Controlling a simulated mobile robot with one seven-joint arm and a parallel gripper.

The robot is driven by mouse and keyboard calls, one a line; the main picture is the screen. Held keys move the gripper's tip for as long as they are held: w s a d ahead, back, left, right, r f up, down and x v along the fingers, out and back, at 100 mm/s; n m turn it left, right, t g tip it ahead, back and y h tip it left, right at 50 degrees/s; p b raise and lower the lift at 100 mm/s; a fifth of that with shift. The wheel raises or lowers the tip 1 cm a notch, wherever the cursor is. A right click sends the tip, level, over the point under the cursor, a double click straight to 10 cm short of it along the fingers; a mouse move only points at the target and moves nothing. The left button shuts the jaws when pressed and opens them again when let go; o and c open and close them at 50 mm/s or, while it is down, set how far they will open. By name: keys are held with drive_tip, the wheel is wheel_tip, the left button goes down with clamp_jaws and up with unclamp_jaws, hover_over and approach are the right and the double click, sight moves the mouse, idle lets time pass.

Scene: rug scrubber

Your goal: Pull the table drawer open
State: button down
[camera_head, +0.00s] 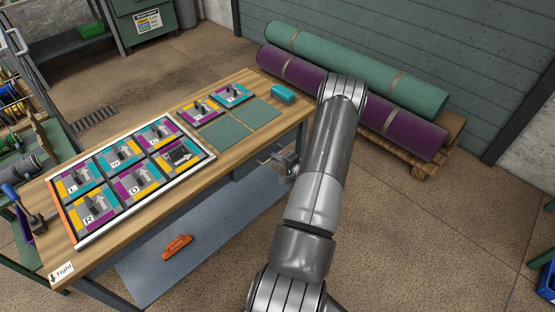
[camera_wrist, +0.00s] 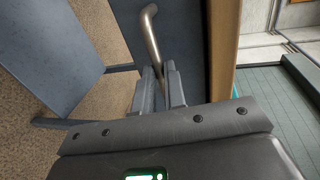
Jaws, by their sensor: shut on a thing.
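The wooden-topped table (camera_head: 250,88) stands left of my arm in the head view. In the wrist view, a dark blue-grey drawer front (camera_wrist: 195,35) lies beside the wooden table edge (camera_wrist: 224,45). A curved metal drawer handle (camera_wrist: 152,38) stands out from it. My gripper (camera_wrist: 160,72) is shut on the handle, with its fingers on either side of the bar. In the head view, my gripper (camera_head: 272,158) is at the table's right long side, partly hidden by my arm. The head view does not show clearly how far the drawer is out.
A framed tray of labelled tiles (camera_head: 190,138) and a teal box (camera_head: 283,93) are on the tabletop. An orange tool (camera_head: 177,244) lies on the lower shelf (camera_head: 205,245). Rolled rugs (camera_head: 360,65) lie on a pallet behind.

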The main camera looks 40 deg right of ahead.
drive_tip(key=shift+s, duration=0.1)
drive_tip(key=f+v, duration=0.2)
drive_tip(key=v, duration=0.9)
drive_tip(key=s+f+v, duration=0.1)
drive_tip(key=f+v, duration=0.1)
drive_tip(key=v, duration=0.9)
drive_tip(key=shift+s+f, duration=0.25)
drive_tip(key=shift+f, duration=0.05)
drive_tip(key=c, duration=1.5)
unclamp_jaws()
drive_tip(key=v, duration=1)
drive_tip(key=shift+s, duration=0.35)
